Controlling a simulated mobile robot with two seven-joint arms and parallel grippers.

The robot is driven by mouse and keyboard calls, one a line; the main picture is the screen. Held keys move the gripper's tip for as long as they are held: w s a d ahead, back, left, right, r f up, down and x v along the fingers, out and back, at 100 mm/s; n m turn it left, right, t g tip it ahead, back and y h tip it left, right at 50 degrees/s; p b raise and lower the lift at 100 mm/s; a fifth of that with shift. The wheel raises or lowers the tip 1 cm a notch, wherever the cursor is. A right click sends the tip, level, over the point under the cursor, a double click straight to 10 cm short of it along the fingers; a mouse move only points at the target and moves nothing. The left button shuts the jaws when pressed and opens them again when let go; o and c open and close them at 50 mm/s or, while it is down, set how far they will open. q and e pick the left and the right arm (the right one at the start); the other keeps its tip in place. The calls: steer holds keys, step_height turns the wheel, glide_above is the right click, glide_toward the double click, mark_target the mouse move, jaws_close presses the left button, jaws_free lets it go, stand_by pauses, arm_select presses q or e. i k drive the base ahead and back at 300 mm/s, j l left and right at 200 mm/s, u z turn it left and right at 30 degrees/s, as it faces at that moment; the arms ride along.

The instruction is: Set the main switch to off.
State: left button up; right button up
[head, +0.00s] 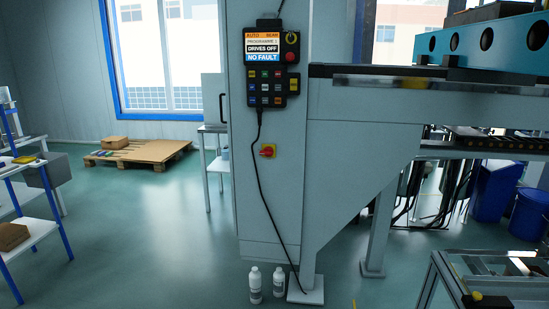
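The knob's exact angle is too small to tell. Neither of my grippers shows in the head view.
The control panel (270,62) has a lit screen reading "DRIVES OFF" and "NO FAULT". Its black cable (262,190) hangs beside the switch to the floor. Two white bottles (255,286) stand at the cabinet's foot. Floor in front is clear. A metal-framed table (480,285) is lower right.

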mark_target(269, 152)
steer(key=i, duration=2.65)
steer(key=z, duration=0.05)
